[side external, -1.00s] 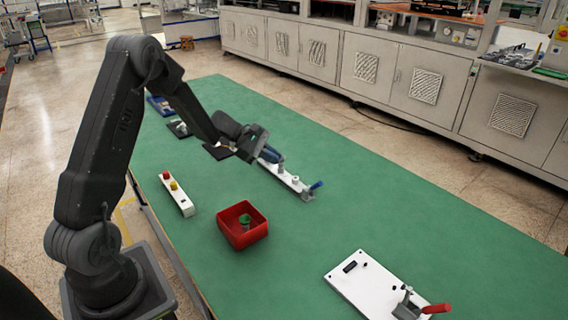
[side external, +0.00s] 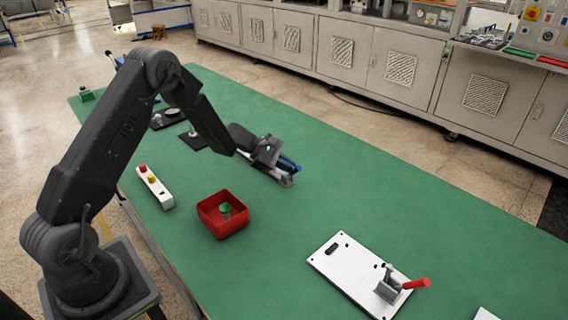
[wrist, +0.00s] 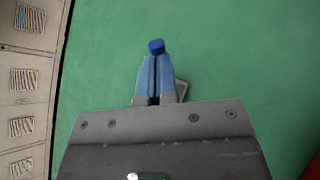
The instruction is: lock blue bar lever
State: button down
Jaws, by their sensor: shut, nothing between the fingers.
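The blue lever shows as a round dark blue end (wrist: 156,46) just beyond my fingertips in the wrist view. My gripper (wrist: 154,62) has its pale blue fingers together, with nothing between them. The fingertips are at or very near the lever's end; I cannot tell if they touch. In the side view my gripper (side external: 289,163) is low over the far end of the bar fixture (side external: 286,180) and hides most of it. A small grey part of the fixture (wrist: 183,89) shows right of the fingers. The lever's angle is hard to tell.
A red bin (side external: 210,219) with a green-topped part inside stands nearer the camera. A white plate (side external: 345,268) carries a clamp with a red lever (side external: 416,283). A white box with red and yellow buttons (side external: 156,190) is at left.

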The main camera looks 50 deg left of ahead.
jog(key=shift+d, duration=0.1)
jog(key=shift+d+f+m+y, duration=0.2)
jog(key=shift+d+m+y, duration=0.3)
jog(key=shift+y, duration=0.6)
jog(key=shift+d+f+m+g+y, duration=0.3)
jog(key=shift+d+f+m+y, duration=0.15)
jog(key=shift+d+y, duration=0.5)
jog(key=shift+f+y, duration=0.15)
jog(key=shift+y, duration=0.5)
jog(key=shift+d+f, duration=0.2)
jog(key=shift+f, duration=0.25)
jog(key=shift+a, duration=0.15)
jog(key=shift+a+r, duration=0.25)
jog(key=shift+a, duration=0.4)
